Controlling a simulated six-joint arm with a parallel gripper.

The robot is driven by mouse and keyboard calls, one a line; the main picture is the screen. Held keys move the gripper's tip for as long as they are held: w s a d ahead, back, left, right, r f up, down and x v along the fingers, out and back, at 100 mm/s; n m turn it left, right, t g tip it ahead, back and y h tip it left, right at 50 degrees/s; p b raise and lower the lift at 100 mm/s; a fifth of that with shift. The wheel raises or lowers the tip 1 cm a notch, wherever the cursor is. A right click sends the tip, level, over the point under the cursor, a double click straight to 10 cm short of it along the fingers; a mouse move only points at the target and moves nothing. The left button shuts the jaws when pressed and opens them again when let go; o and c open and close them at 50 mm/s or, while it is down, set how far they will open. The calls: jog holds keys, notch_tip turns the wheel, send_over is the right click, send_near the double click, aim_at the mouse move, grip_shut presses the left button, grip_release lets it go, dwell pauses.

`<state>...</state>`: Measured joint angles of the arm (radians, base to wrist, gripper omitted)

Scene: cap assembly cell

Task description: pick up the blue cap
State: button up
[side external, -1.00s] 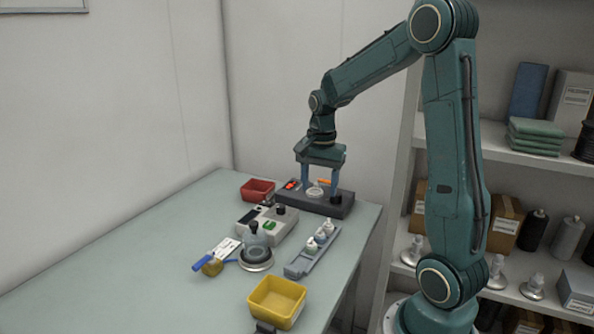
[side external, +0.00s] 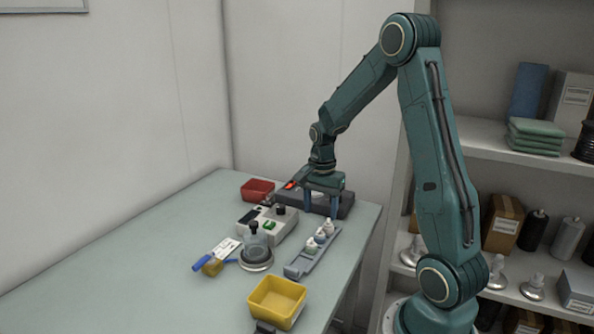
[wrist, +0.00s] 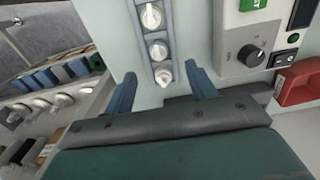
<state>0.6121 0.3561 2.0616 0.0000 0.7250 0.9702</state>
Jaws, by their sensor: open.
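A narrow grey rack (side external: 300,266) on the table holds three small pale caps in a row, also seen in the wrist view (wrist: 143,49). The middle cap (side external: 320,238) looks faintly bluish in the side view, but I cannot tell for sure which cap is blue. In the wrist view the caps look whitish on blue-grey seats. My gripper (side external: 320,213) is open and empty, pointing down near the rack's far end. In the wrist view, its blue fingers (wrist: 163,73) are spread to either side of the nearest cap (wrist: 164,72). I see no contact.
A grey control box (side external: 280,226) with a black knob stands left of the rack. A dark block (side external: 346,203) lies behind my gripper. A red bin (side external: 257,190) is at the back, a yellow bin (side external: 277,301) at the front. A round glass-like vessel (side external: 255,252) stands between.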

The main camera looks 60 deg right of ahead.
aim_at(320, 228)
jog(key=shift+f, duration=1.05)
jog(key=shift+f, duration=0.1)
jog(key=shift+s+f, duration=0.1)
jog(key=shift+f, duration=2.4)
jog(key=c, duration=0.8)
jog(key=shift+c, duration=0.2)
